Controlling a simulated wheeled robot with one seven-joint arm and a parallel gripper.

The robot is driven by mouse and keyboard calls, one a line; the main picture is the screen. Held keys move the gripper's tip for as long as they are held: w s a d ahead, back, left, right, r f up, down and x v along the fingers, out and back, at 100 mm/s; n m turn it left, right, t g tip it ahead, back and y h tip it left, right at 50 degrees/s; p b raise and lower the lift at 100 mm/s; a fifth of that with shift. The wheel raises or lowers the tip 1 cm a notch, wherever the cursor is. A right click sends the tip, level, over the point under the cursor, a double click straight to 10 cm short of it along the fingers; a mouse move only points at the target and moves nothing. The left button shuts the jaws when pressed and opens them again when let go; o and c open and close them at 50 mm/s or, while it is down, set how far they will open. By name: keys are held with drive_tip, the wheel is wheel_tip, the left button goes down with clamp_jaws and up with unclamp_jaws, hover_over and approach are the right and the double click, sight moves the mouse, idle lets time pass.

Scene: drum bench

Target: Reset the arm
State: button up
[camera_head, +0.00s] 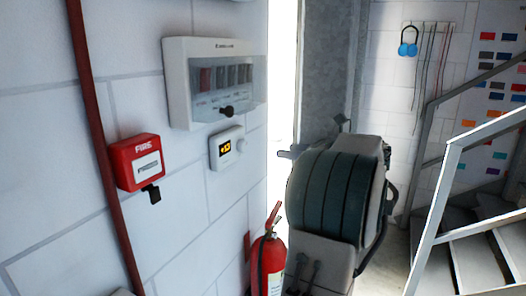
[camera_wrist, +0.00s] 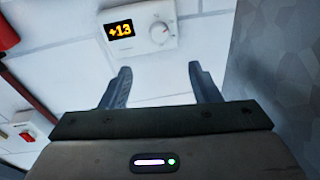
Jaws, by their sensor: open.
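My gripper (camera_wrist: 159,68) is open in the wrist view, its two dark fingers apart with nothing between them. The fingers point toward the white wall, just below a white thermostat (camera_wrist: 152,30) with an orange "+13" display and a round dial. In the head view, the thermostat (camera_head: 227,147) is on the wall left of my arm. My arm's bulky dark links fill the lower middle there and hide much of the gripper.
A panel box (camera_head: 213,84) with a clear cover and a red fire call box (camera_head: 137,162) are on the left wall, by a red pipe (camera_head: 98,140). A fire extinguisher (camera_head: 269,262) stands close to my arm. Stairs with a metal railing (camera_head: 445,190) are at right.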

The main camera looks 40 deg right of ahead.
drive_tip(key=a+f+n+g, duration=0.3)
drive_tip(key=a+n, duration=0.1)
drive_tip(key=a, duration=0.5)
drive_tip(key=a+f+n+g+y, duration=0.1)
drive_tip(key=a+f+n+g, duration=0.25)
drive_tip(key=a, duration=0.55)
drive_tip(key=a+f+n+g, duration=0.2)
drive_tip(key=a+n, duration=0.3)
drive_tip(key=a, duration=0.4)
drive_tip(key=s+a+f+n+g+h, duration=0.1)
drive_tip(key=s+a+f+n+h, duration=0.2)
drive_tip(key=n, duration=0.7)
drive_tip(key=s+a+f+n+g+h+b, duration=0.1)
drive_tip(key=s+a+f+n+g+h, duration=0.1)
drive_tip(key=s+a+f+n, duration=0.6)
drive_tip(key=shift+s+a+f+n+h, duration=0.15)
drive_tip(key=shift+s+a+n+h, duration=0.45)
drive_tip(key=shift+s+n, duration=0.85)
drive_tip(key=shift+s+g, duration=0.1)
drive_tip(key=shift+g, duration=0.15)
